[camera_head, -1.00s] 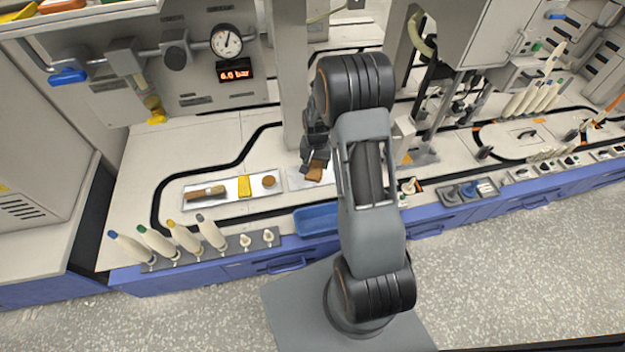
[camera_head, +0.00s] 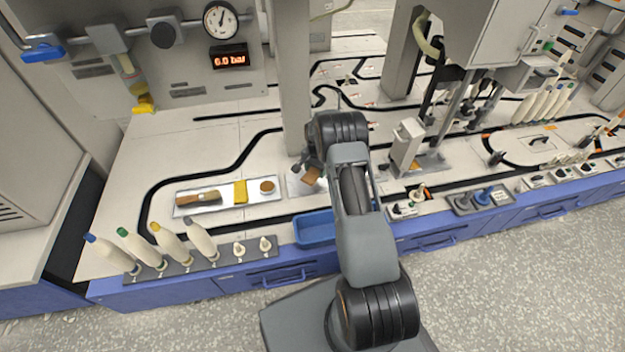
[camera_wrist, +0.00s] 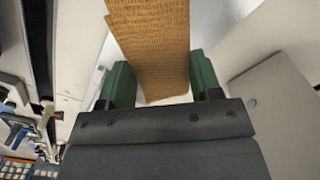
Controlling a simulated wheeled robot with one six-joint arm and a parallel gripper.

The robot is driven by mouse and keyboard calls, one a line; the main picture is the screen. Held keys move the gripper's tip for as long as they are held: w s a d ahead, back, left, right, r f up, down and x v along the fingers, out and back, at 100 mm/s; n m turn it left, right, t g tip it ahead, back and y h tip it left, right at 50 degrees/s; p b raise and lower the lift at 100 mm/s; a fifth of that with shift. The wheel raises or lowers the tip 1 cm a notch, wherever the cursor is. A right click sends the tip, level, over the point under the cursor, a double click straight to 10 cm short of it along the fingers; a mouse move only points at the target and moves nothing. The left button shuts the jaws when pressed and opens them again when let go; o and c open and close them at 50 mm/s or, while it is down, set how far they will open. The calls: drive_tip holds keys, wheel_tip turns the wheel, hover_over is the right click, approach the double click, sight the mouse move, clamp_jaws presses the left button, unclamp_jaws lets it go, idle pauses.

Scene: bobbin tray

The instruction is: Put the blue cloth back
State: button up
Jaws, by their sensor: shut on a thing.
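My gripper (camera_wrist: 160,84) is shut on a flat brown textured piece (camera_wrist: 150,45), gripped between the two green fingers in the wrist view. In the head view the brown piece (camera_head: 311,175) hangs under my gripper, over or at a small pale plate (camera_head: 295,187) beside the grey post. I cannot tell whether it touches the plate. I see no cloth that is clearly blue; the held piece looks brown.
A metal tray (camera_head: 222,206) left of my gripper holds a brush (camera_head: 198,198), a yellow block (camera_head: 240,191) and a round brown piece (camera_head: 267,187). An empty-looking blue bin (camera_head: 316,229) is at the front edge. The grey post (camera_head: 292,80) stands close behind my gripper.

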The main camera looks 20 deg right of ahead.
sight(313, 175)
drive_tip(key=shift+w+a+f, duration=0.15)
drive_tip(key=shift+w+f, duration=0.45)
drive_tip(key=shift+f, duration=0.1)
drive_tip(key=shift+w+a+f+b, duration=0.1)
drive_tip(key=shift+w+f+b, duration=0.15)
drive_tip(key=shift+f+b, duration=1.05)
drive_tip(key=shift+f, duration=0.5)
drive_tip(key=shift+f, duration=0.15)
drive_tip(key=o, duration=0.9)
